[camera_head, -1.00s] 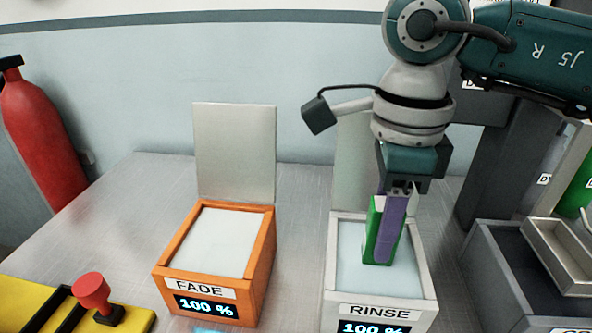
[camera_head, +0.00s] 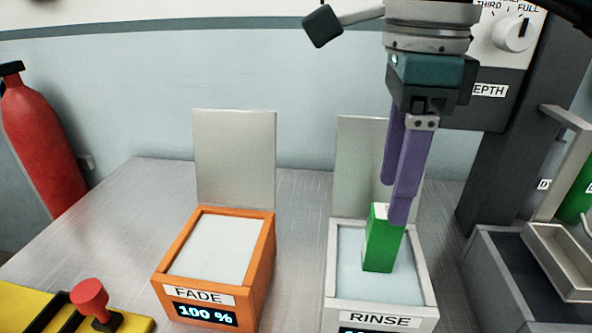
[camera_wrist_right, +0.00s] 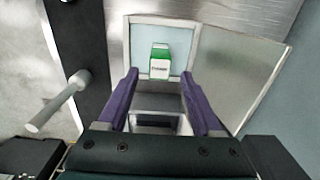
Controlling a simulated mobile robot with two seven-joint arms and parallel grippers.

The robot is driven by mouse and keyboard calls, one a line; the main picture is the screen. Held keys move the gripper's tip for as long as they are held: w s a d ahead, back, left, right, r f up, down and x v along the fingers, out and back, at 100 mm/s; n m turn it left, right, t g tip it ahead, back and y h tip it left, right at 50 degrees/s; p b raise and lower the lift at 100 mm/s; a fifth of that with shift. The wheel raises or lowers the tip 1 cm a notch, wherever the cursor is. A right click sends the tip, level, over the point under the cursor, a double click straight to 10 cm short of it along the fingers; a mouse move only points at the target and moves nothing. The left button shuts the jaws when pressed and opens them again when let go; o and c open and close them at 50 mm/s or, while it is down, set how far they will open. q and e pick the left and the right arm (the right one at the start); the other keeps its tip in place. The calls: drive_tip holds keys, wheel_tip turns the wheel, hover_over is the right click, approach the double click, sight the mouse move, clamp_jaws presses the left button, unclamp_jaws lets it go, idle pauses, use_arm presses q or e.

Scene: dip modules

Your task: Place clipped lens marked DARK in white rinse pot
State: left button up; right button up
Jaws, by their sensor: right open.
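A green block with a white top (camera_head: 383,240), apparently the clipped lens, stands roughly upright in the white RINSE pot (camera_head: 333,300). In the right wrist view the green block (camera_wrist_right: 160,69) shows a small label too small to read, and the pot's pale rim (camera_wrist_right: 127,50) surrounds it. My right gripper (camera_head: 394,203) is open and empty, its purple fingers above the block. In the head view one fingertip overlaps the block's top; the wrist view shows the block beyond the fingertips, between their lines. My left gripper is not in view.
The orange FADE pot (camera_head: 263,235) reading 100 % stands to the left, with a raised plate behind it. A red knob (camera_head: 90,296) on a yellow base is at front left. A grey machine (camera_head: 500,265) with a tray (camera_head: 565,262) is at right. Table between pots is clear.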

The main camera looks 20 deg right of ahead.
drive_tip(key=shift+r, duration=2.35)
